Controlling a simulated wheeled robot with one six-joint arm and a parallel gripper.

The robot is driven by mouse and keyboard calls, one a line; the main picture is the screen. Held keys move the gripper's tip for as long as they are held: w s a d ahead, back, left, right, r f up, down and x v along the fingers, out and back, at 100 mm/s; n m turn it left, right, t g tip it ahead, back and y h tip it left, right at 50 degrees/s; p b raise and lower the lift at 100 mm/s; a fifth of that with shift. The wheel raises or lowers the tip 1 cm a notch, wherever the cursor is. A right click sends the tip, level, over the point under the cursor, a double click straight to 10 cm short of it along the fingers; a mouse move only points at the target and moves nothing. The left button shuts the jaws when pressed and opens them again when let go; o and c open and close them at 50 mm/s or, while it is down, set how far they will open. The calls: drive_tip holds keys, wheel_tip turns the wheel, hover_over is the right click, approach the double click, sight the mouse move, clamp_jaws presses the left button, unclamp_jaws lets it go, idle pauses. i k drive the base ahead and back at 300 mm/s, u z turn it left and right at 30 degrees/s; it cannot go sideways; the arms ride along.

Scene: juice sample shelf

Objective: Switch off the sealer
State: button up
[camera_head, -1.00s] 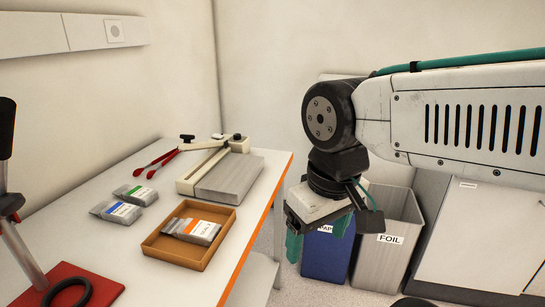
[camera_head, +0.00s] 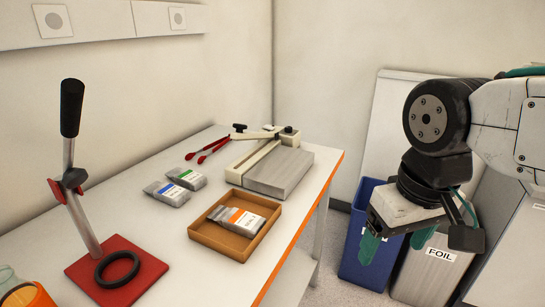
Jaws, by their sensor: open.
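What looks like the sealer (camera_head: 252,160) stands at the back of the white table, with a long cream bar, a lever arm with black knobs and a grey block (camera_head: 280,172) beside it. I cannot make out a switch or a lit lamp on it. My gripper (camera_head: 397,242) hangs off the table's right side, in front of the bins, with its teal fingers apart and nothing between them. It is well clear of the sealer.
On the table (camera_head: 175,240) are red-handled tongs (camera_head: 207,150), pouches (camera_head: 186,179), an orange-brown tray (camera_head: 222,241) holding pouches, and a red-based lever press (camera_head: 140,270). A blue bin (camera_head: 360,225) and a grey FOIL bin (camera_head: 430,278) stand right of it.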

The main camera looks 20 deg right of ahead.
sight(267, 127)
drive_tip(key=z, duration=1.75)
drive_tip(key=i, duration=1)
drive_tip(key=u, duration=2.15)
